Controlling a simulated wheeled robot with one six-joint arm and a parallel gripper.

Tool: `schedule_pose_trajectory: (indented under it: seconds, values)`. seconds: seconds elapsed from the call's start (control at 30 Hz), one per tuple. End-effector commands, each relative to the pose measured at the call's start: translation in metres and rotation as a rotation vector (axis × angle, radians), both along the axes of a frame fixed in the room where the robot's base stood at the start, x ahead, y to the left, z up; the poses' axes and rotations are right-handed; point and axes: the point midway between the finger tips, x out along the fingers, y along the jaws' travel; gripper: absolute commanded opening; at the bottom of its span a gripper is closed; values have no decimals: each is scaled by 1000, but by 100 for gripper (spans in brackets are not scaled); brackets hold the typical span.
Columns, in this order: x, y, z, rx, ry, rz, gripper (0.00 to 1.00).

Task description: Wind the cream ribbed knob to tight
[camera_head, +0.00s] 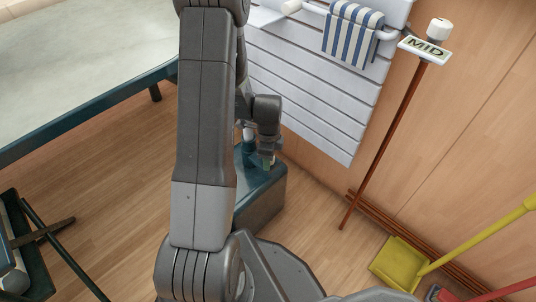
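A small cream knob-like piece (438,29) sits at the top of a thin brown pole, just above a white sign (425,49) reading "MID". It is too small to make out ribs. My gripper (268,160) points down over a teal box (262,200) on the floor, well left of and below the sign. The fingertips are small and dark against the box, and I cannot tell whether they are apart or hold anything. My arm hides the box's left part and whatever stands behind it.
A white slatted panel (310,95) carries a rail with a blue-striped towel (351,33). A pale-topped table (75,65) fills the upper left. A yellow dustpan (399,264) lies at the lower right. A dark-framed object (32,245) stands lower left. Wooden floor between is clear.

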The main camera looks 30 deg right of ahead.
Motion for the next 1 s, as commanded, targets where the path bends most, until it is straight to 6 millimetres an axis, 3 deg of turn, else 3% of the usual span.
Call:
schedule_pose_trajectory:
  seconds: [0.27,0.8,1.0]
  values:
    - [2,-2,1,-5,-6,1,51]
    - [2,-2,45,-5,-6,1,51]
    - [2,-2,52,-5,-5,1,51]
